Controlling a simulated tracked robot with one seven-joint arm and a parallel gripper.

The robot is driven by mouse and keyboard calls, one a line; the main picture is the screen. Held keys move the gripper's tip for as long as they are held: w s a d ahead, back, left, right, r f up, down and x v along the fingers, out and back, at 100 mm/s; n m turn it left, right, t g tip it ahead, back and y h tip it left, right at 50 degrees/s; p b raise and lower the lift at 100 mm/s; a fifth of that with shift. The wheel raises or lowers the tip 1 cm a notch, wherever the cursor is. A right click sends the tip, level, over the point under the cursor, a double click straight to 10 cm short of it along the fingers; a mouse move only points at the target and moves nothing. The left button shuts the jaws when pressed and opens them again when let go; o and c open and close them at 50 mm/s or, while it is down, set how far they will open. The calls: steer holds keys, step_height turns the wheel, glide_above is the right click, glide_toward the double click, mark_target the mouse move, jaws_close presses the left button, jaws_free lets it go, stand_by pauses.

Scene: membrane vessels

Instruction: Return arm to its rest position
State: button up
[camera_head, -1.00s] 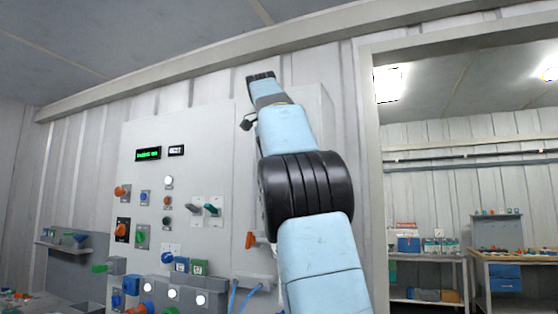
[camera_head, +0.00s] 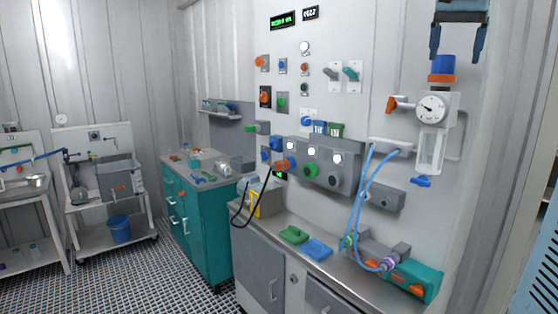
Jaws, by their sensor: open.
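My gripper (camera_head: 458,42) shows at the top right of the head view, cut off by the top edge. Its two blue fingers point down and stand apart, with nothing between them. It is in front of the upper right of the white wall panel (camera_head: 370,40), above a cylinder with a blue cap and orange collar (camera_head: 443,68). I cannot tell whether it touches the cap. The rest of my arm is out of view.
Below the gripper are a round gauge (camera_head: 432,108) and a clear vessel (camera_head: 429,152). Blue hoses (camera_head: 358,195) hang to a steel counter (camera_head: 270,220) holding green and blue pieces. A teal cabinet (camera_head: 205,225) stands left; grated floor (camera_head: 120,280) lies open before it.

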steer(key=s+a+f+n, duration=0.2)
steer(key=s+a+f, duration=0.3)
steer(key=f, duration=0.5)
steer(key=s+a+f+n+t+y, duration=0.1)
steer(key=s+a+f+n, duration=0.2)
steer(key=s+a+f, duration=0.2)
steer(key=s+a+f+n+t, duration=0.1)
steer(key=s+a+f+n, duration=0.2)
steer(key=s+f, duration=0.7)
step_height(320, 180, down, 8)
steer(key=shift+s+a+r+y, duration=0.25)
steer(key=shift+s+a+y, duration=0.1)
steer(key=shift+a, duration=0.7)
